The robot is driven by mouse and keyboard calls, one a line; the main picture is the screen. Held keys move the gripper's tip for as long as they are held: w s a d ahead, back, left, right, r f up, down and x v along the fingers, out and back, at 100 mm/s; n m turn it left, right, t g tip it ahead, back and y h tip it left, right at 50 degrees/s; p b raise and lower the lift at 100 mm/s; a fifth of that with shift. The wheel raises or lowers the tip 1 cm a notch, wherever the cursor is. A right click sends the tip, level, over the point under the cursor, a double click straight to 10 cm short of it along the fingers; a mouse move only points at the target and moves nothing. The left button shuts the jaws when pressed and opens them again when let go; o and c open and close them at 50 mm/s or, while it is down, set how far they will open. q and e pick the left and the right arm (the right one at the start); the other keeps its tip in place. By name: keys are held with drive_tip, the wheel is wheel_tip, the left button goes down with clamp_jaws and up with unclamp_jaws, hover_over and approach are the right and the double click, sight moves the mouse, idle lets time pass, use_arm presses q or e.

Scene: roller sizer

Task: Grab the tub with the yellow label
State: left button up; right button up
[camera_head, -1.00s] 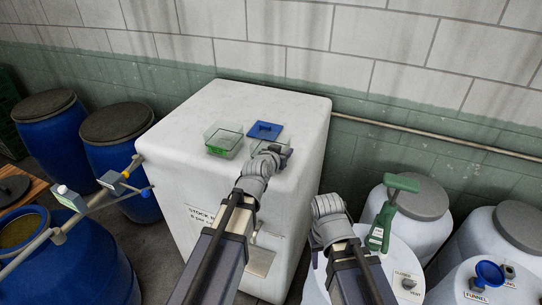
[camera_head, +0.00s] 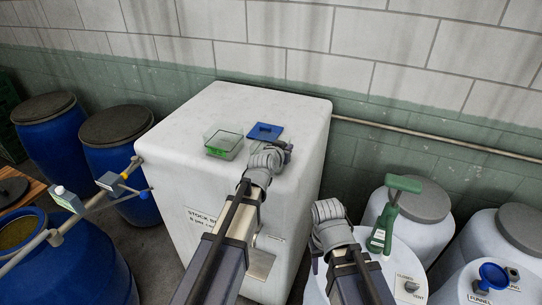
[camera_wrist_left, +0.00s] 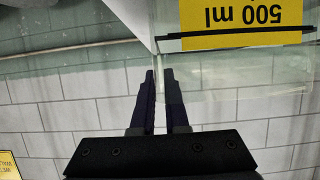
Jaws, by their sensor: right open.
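In the left wrist view a clear tub (camera_wrist_left: 235,98) bears a yellow label (camera_wrist_left: 248,22) reading "500 ml", upside down at the upper right. The two dark fingers of my left gripper (camera_wrist_left: 160,76) stand close together at its left edge. A narrow gap shows between them; I cannot tell whether the tub's wall lies in it. In the head view my left gripper (camera_head: 286,150) is over the front right of the white block's top (camera_head: 285,105). No yellow label shows there. My right gripper (camera_head: 328,210) is lower, right of the block, its fingers barely visible.
A clear tub with a green label (camera_head: 223,145) and a flat blue item (camera_head: 265,131) are on the block top. Right are white drums (camera_head: 405,220), a green-handled tool (camera_head: 383,225) and a blue funnel (camera_head: 492,275). Blue drums (camera_head: 85,265) and poles stand left.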

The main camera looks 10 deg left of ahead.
use_arm(q)
clamp_jaws()
idle(1.2)
